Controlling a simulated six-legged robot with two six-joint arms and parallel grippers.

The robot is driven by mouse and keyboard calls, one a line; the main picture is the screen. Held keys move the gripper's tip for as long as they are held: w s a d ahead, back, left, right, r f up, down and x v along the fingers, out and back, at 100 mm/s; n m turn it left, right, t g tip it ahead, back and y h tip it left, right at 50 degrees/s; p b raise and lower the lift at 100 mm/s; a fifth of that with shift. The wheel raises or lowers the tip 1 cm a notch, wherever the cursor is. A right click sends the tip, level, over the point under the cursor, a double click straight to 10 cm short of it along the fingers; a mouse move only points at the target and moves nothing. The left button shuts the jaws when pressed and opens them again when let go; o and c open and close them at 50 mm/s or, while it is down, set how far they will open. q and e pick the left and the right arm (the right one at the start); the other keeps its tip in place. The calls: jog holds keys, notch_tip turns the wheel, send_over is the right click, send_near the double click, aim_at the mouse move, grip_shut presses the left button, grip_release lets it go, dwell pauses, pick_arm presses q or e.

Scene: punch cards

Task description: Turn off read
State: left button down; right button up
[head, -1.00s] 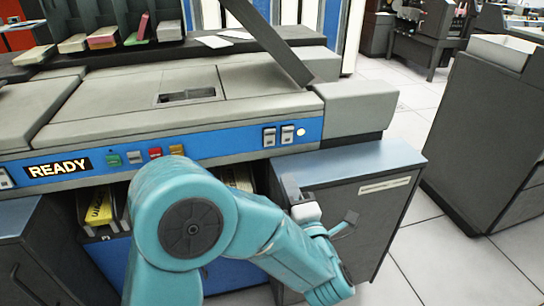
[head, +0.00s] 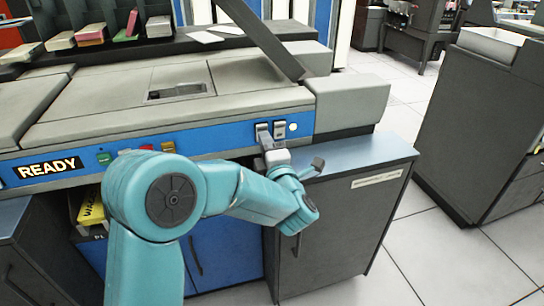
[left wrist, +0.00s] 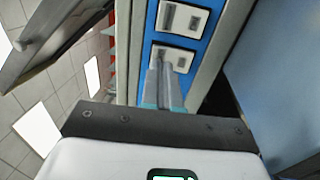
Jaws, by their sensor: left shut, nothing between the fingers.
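Two rocker switches sit side by side on the blue panel strip of the machine, a left switch (head: 262,130) and a right switch (head: 279,129). Their labels are too small to read. My left gripper (head: 266,142) is shut and empty, with its fingertips at the left switch. In the left wrist view, the shut fingers (left wrist: 162,75) point at the lower switch (left wrist: 172,57) and overlap its lower part; I cannot tell whether they touch. The upper switch (left wrist: 183,18) is clear of them. My right gripper is not in view.
Coloured buttons (head: 104,158) and a lit READY sign (head: 48,168) are farther left. A blue-grey cabinet top (head: 350,156) juts out below the switches. A grey cabinet (head: 470,130) stands across the aisle at right.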

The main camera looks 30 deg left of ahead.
pick_arm(q)
jog(key=shift+w+a+r, duration=0.1)
jog(key=shift+w+a, duration=0.4)
jog(key=shift+w+a+r+g+h+p, duration=0.1)
jog(key=shift+a+r+g+h+p, duration=0.1)
jog(key=shift+r+g+h+p, duration=0.3)
jog(key=shift+f, duration=0.35)
jog(key=shift+f, duration=0.1)
